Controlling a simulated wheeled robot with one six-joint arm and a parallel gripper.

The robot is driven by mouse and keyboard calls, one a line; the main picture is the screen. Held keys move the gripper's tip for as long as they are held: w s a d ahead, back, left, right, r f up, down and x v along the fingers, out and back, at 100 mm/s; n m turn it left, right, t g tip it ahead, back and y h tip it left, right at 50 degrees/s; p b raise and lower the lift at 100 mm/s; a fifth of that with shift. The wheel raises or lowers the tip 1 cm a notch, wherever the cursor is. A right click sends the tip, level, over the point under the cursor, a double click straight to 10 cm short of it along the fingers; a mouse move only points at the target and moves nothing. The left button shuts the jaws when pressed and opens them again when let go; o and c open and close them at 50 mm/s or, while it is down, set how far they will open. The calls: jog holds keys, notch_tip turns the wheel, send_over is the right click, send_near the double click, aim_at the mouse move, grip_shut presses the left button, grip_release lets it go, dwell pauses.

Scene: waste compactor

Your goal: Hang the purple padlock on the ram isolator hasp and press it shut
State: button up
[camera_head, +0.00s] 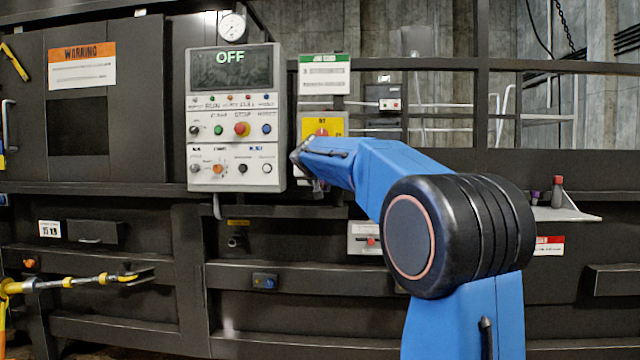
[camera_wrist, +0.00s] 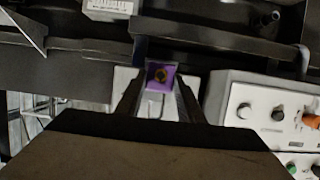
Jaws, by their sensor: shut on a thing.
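The purple padlock (camera_wrist: 161,73) is between the fingers of my gripper (camera_wrist: 158,88) in the wrist view, with a round brass-coloured spot on its face. My gripper is shut on it. A thin U-shaped outline, perhaps its shackle, shows below the padlock against a pale plate (camera_wrist: 125,80). In the head view the yellow isolator plate (camera_head: 336,124) with a red knob (camera_head: 321,132) is right of the control panel. My arm's end is just in front of and below it. The hasp cannot be made out, and whether the padlock touches it cannot be told.
The control panel (camera_head: 235,84) reading OFF stands close left of my arm's end; it also shows at right in the wrist view (camera_wrist: 250,88). A green-headed sign (camera_head: 324,76) hangs above the isolator. A small shelf (camera_head: 560,214) with bottles is at right.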

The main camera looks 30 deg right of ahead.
aim_at(321, 184)
jog(key=shift+w+d, duration=0.45)
jog(key=shift+w, duration=0.2)
jog(key=shift+w+d, duration=0.45)
jog(key=shift+w, duration=0.2)
dwell(0.7)
jog(key=shift+f, duration=0.2)
dwell(0.5)
jog(key=o, duration=1.1)
jog(key=shift+c, duration=0.4)
jog(key=v, duration=0.7)
